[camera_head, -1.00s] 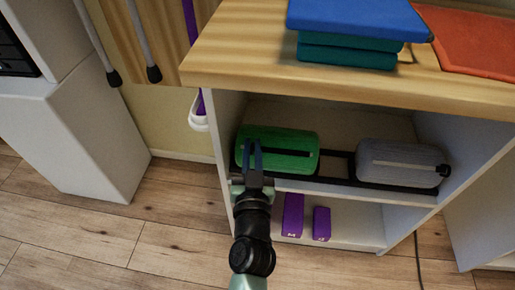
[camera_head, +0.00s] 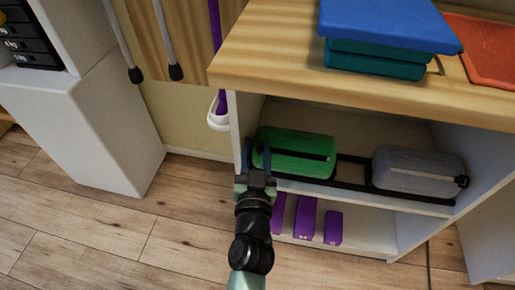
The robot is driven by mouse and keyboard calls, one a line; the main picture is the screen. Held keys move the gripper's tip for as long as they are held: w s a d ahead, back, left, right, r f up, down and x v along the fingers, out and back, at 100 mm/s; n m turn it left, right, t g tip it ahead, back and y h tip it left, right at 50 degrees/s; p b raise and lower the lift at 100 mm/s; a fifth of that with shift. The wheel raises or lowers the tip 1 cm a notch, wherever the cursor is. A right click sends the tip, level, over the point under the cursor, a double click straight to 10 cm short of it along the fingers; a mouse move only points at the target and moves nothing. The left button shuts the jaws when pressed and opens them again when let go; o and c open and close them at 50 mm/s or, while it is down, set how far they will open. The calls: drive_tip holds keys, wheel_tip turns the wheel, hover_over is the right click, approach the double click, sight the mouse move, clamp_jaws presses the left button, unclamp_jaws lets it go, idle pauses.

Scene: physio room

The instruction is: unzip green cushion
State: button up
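The green cushion (camera_head: 310,142) lies on the upper shelf of the cabinet, at its left side. A pale zip strip with dark edges runs along its front and has a dark end at the right. My gripper (camera_head: 258,153) is at the cushion's left end, in front of the shelf. Its two blue fingers stand apart with nothing seen between them. The right finger overlaps the cushion's left end in the picture; I cannot tell if it touches. The left end of the zip is partly hidden by my gripper.
A grey cushion (camera_head: 418,171) with a similar zip lies to the right, with a black rack (camera_head: 350,172) along the shelf. Purple boxes (camera_head: 305,216) stand on the lower shelf. The wooden top (camera_head: 290,75) overhangs above. The cabinet's left side wall (camera_head: 236,125) is close to my gripper.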

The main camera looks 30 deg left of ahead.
drive_tip(key=shift+s+d, duration=0.1)
drive_tip(key=b+v, duration=0.1)
drive_tip(key=v, duration=1.1)
drive_tip(key=shift+s+b, duration=0.3)
drive_tip(key=shift+s, duration=0.1)
drive_tip(key=shift+d, duration=0.1)
idle(0.4)
